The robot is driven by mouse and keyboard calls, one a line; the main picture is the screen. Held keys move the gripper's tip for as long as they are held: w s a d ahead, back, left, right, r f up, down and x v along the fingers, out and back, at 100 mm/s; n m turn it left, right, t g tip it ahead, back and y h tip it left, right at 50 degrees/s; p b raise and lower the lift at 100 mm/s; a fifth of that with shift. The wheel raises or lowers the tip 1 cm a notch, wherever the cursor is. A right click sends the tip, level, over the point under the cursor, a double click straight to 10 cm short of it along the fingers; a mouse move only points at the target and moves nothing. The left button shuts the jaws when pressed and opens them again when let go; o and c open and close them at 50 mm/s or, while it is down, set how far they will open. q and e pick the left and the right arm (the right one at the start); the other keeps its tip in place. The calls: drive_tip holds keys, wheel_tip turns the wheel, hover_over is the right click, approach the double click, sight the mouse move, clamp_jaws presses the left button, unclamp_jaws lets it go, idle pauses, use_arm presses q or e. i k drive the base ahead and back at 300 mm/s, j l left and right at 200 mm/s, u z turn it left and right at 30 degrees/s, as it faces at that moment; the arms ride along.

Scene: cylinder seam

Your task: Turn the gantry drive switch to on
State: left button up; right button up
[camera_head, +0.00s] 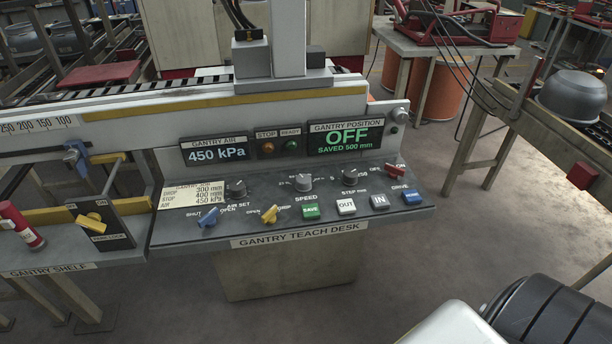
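The gantry teach desk (230,231) stands in the middle of the head view. The gantry drive switch (395,171) is a small red lever at the right end of its panel, above the DRIVE label. OFF is printed to its left and ON just above its right side. The lever slants down to the right; its exact setting is hard to read. The gantry position display (346,137) reads OFF, SAVED 500 mm, in green. Neither of my grippers shows, and nothing touches the switch.
Beside the switch are a blue button (412,198), grey IN button (380,202), white OUT button (346,206) and green SAVE button (311,211). A yellow lever (269,214) and blue lever (209,216) sit further left. Open floor (480,245) lies right of the desk.

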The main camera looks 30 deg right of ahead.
sight(394, 172)
drive_tip(key=z, duration=0.95)
drive_tip(key=i+j, duration=0.1)
drive_tip(key=j+z, duration=0.15)
drive_tip(key=z, duration=0.2)
drive_tip(key=i+j+z, duration=0.1)
drive_tip(key=z, duration=0.25)
drive_tip(key=j+z, duration=0.3)
drive_tip(key=l, duration=0.1)
